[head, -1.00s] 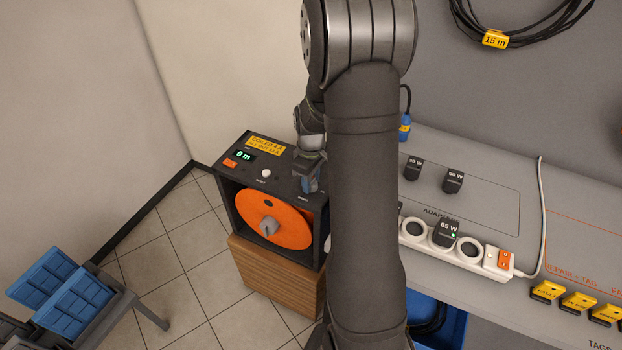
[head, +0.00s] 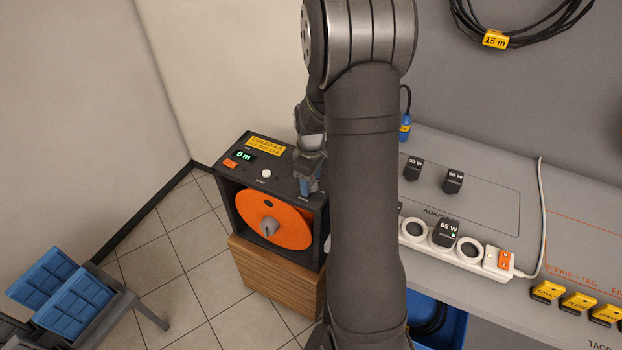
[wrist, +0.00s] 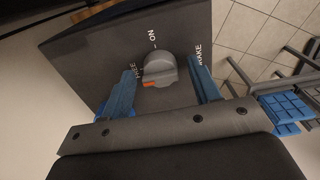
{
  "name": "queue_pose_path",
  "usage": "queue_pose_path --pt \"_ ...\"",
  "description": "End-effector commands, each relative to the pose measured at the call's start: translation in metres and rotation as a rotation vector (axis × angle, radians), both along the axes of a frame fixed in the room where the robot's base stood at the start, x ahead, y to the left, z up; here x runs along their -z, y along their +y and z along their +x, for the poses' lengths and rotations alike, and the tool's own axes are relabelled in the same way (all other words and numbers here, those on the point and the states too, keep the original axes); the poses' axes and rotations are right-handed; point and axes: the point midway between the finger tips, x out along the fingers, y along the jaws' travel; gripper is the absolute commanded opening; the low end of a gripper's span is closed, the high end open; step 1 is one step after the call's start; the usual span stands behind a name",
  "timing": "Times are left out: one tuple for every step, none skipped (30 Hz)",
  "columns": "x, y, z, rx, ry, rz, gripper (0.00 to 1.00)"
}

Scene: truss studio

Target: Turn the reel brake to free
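The reel brake is a grey round knob (wrist: 160,67) on the dark top panel of the reel box. The wrist view shows FREE lettering to its left, ON above it and BRAKE to its right. An orange mark sits at the knob's lower left, on the FREE side. My gripper (wrist: 162,90) is open, with one blue finger on each side of the knob and visible gaps to both. In the head view my gripper (head: 308,186) is low over the panel's right end and hides the knob.
The reel box (head: 228,200) holds an orange reel (head: 290,225) and stands on a wooden block (head: 275,278). A white button (head: 266,174) and a 0 m display (head: 245,155) share its top. A grey bench (head: 480,200) with adapters and a power strip lies right.

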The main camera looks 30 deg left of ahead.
Motion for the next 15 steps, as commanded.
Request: queue_pose_path --pt "0.0 0.0 0.0 0.0 0.001 0.0 0.57" --pt "0.0 0.0 0.0 0.0 0.001 -0.001 0.57" --pt "0.0 0.0 0.0 0.0 0.001 -0.001 0.57" --pt "0.0 0.0 0.0 0.0 0.001 -0.001 0.57" --pt "-0.001 0.0 0.0 0.001 0.001 -0.001 0.57" --pt "-0.002 0.0 0.0 0.001 0.0 0.0 0.57" --pt "-0.004 0.0 0.0 0.001 0.0 0.0 0.57" --pt "-0.007 0.0 0.0 0.001 -0.001 0.001 0.57" --pt "-0.012 0.0 0.0 0.001 -0.002 0.002 0.57" --pt "-0.016 0.0 0.0 0.001 -0.002 0.001 0.57" --pt "-0.021 0.0 0.0 0.001 -0.002 0.001 0.57" --pt "-0.029 0.0 0.001 0.001 -0.004 0.003 0.57" --pt "-0.035 0.0 0.0 0.001 -0.003 0.002 0.57" --pt "-0.043 0.001 0.001 0.001 -0.005 0.003 0.57" --pt "-0.053 0.0 0.001 0.001 -0.005 0.003 0.57"
